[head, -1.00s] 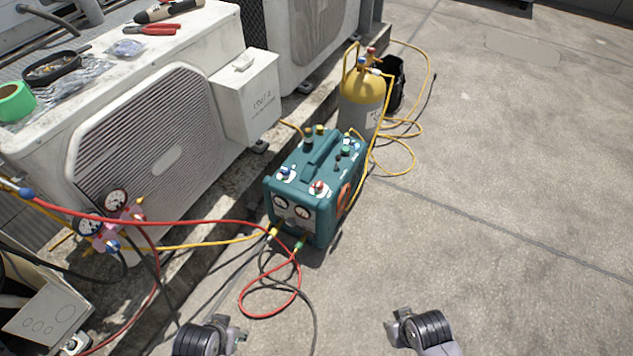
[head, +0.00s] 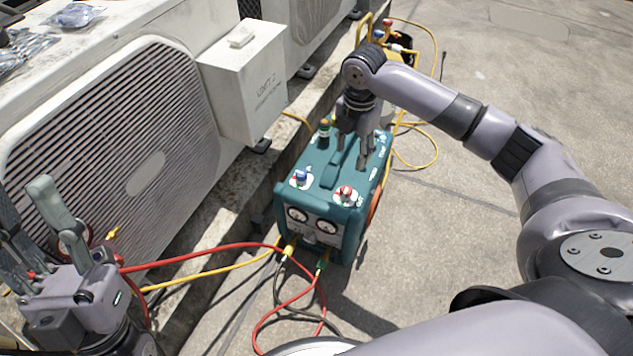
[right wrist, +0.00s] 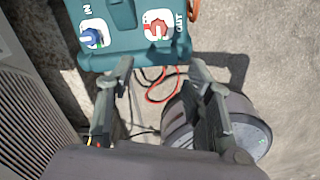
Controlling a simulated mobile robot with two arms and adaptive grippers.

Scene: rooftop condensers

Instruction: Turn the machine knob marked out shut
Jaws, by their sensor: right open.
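The teal machine (head: 318,210) stands on the roof floor. Its red knob (head: 346,192) is on the near right of its top; in the right wrist view the red knob (right wrist: 157,29) sits beside the letters OUT. The blue knob (head: 300,177), marked IN in the right wrist view (right wrist: 91,37), is to its left. My right gripper (head: 354,150) is open and empty over the back part of the machine's top, apart from the red knob. In its wrist view the fingers (right wrist: 158,68) point towards the knobs. My left gripper (head: 24,205) is open at the lower left, away from the machine.
A white condenser unit (head: 110,130) with a side box (head: 243,85) stands left of the machine. Red (head: 205,257) and yellow hoses run to the machine's front. A yellow cylinder (head: 397,58) stands behind, partly hidden by my right arm. Floor to the right is clear.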

